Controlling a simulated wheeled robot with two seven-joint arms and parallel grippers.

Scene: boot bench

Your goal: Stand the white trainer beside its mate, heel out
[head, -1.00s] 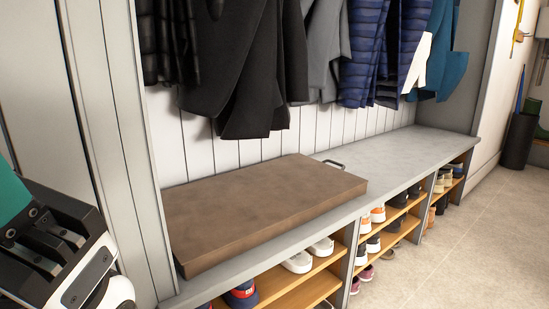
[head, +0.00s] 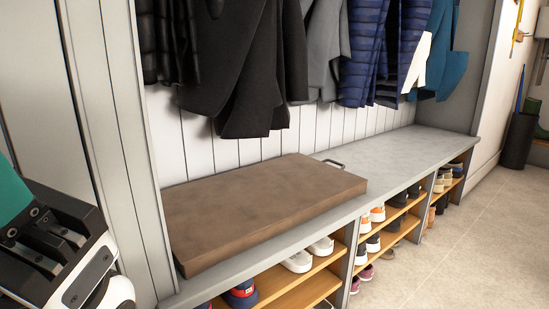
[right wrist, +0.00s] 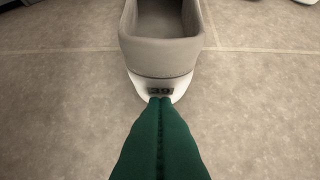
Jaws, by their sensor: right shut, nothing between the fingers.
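In the right wrist view, a pale trainer (right wrist: 158,55) with a grey-looking upper and white sole stands on the tiled floor, its toe end out of the picture. A dark label is at its near end. My right gripper (right wrist: 160,99) has its green fingers together and empty, the tips right at that label; I cannot tell whether they touch it. In the head view two white shoes, (head: 298,262) and (head: 322,247), stand side by side on the bench's upper shelf. My left gripper (head: 50,240) is at the left edge, its fingertips not clearly visible.
A brown cushion (head: 260,210) lies on the grey bench top (head: 400,155). Cubbies below hold several shoes, including a dark blue and red one (head: 240,293). Coats (head: 250,70) hang above. The tiled floor (head: 450,250) at right is clear.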

